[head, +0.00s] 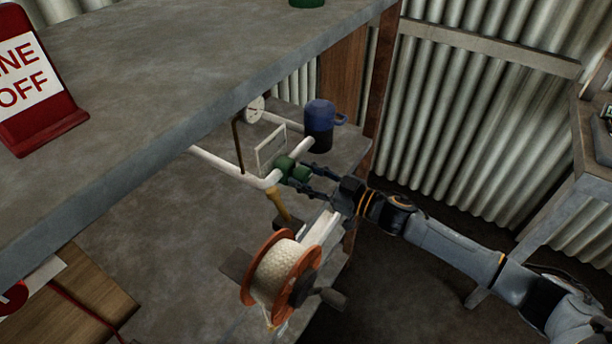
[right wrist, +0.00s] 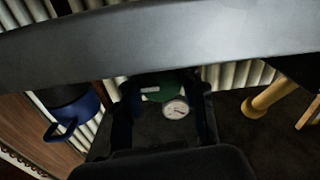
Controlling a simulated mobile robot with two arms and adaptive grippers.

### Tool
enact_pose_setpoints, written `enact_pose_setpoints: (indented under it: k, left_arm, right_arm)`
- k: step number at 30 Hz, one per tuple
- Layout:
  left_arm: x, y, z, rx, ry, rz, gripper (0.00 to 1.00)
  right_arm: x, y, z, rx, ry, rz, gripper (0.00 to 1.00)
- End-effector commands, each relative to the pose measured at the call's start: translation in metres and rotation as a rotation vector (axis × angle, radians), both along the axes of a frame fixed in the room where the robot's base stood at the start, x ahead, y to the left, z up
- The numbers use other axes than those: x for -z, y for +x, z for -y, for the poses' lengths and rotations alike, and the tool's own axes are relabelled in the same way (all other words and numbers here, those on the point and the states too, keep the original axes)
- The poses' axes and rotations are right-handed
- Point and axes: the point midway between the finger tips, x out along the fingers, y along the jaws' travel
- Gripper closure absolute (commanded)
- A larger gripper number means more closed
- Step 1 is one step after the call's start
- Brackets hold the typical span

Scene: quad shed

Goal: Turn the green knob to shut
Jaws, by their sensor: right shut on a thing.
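The green knob (head: 291,169) sits on the white pipe (head: 232,171) on the lower shelf, under the upper shelf's edge. My right gripper (head: 299,176) reaches in from the right with one finger on each side of the knob and is shut on it. In the right wrist view the green knob (right wrist: 165,84) is between the two dark fingers, partly cut off by the grey shelf edge above. A small sign plate (head: 270,150) stands just behind the knob. My left gripper is not in view.
A white gauge (head: 255,109) and a blue jug (head: 320,122) stand behind the knob. An orange-rimmed spool (head: 277,272) is in front, near my right arm. The grey upper shelf (head: 180,70) overhangs at left, bearing a red sign (head: 38,90). Corrugated walls stand behind.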

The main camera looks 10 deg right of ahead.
Motion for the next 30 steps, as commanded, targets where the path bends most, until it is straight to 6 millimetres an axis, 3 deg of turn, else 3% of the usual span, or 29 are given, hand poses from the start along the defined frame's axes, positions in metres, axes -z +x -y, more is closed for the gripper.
enact_pose_setpoints:
  k: [11, 30]
  left_arm:
    - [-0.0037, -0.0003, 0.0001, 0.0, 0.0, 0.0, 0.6]
    - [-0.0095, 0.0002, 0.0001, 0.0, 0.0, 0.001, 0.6]
  right_arm:
    - [-0.0009, -0.0002, -0.0002, -0.001, -0.083, 0.083, 0.91]
    - [-0.0004, -0.0003, -0.0001, 0.0, -0.495, 0.492, 0.91]
